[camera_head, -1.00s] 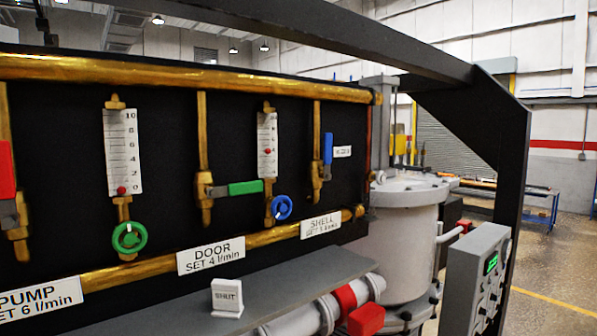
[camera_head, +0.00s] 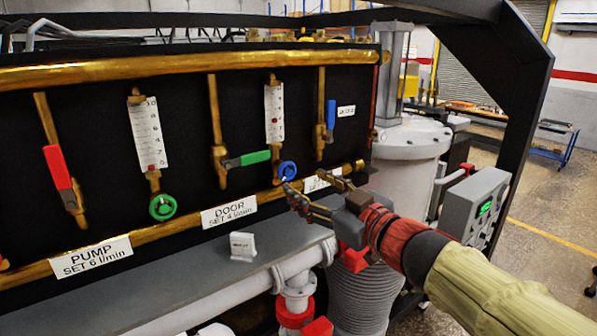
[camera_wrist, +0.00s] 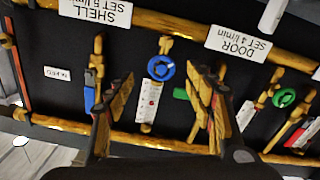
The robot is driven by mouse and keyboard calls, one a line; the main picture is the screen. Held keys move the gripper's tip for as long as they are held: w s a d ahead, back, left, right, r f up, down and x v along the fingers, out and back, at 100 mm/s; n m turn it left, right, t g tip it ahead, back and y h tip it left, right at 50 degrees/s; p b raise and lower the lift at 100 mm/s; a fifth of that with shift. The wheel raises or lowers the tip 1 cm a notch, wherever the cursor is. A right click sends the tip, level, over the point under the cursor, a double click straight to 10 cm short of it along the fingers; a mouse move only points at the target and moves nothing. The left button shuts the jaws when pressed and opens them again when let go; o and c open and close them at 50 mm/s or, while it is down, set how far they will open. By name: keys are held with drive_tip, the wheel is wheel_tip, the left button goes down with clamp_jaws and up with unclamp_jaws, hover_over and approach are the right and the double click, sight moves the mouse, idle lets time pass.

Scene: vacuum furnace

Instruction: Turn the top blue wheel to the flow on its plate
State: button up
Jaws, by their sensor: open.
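A blue wheel (camera_head: 287,171) sits at the foot of the right-hand flow tube (camera_head: 274,115), which holds a small red float; the exact reading is too small to tell. The wheel also shows in the wrist view (camera_wrist: 161,68), between the fingers in the picture. The SHELL plate (camera_wrist: 95,12) appears upside down there and seems to read SET 5 l/min. In the head view my gripper (camera_head: 312,187) partly covers this plate (camera_head: 318,181). My gripper (camera_wrist: 160,80) is open and empty, facing the panel just short of the wheel; contact is not visible.
A blue-handled valve (camera_head: 331,116) stands right of the tube and a green-handled valve (camera_head: 245,159) left of it. A green wheel (camera_head: 162,206) is further left. A brass pipe (camera_head: 150,239) runs below.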

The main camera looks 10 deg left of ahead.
sight(290, 174)
drive_tip(key=shift+p+x, duration=0.65)
drive_tip(key=shift+x, duration=3.45)
drive_tip(key=shift+s+r, duration=0.15)
drive_tip(key=shift+r, duration=0.05)
drive_tip(key=shift+c, duration=1)
drive_tip(key=c, duration=1)
drive_tip(key=shift+o, duration=0.2)
drive_tip(key=n+b, duration=0.2)
drive_tip(key=n, duration=0.1)
drive_tip(key=shift+f+b, duration=0.1)
drive_tip(key=shift+b, duration=0.2)
drive_tip(key=shift+n+b, duration=0.6)
drive_tip(key=shift+n, duration=0.7)
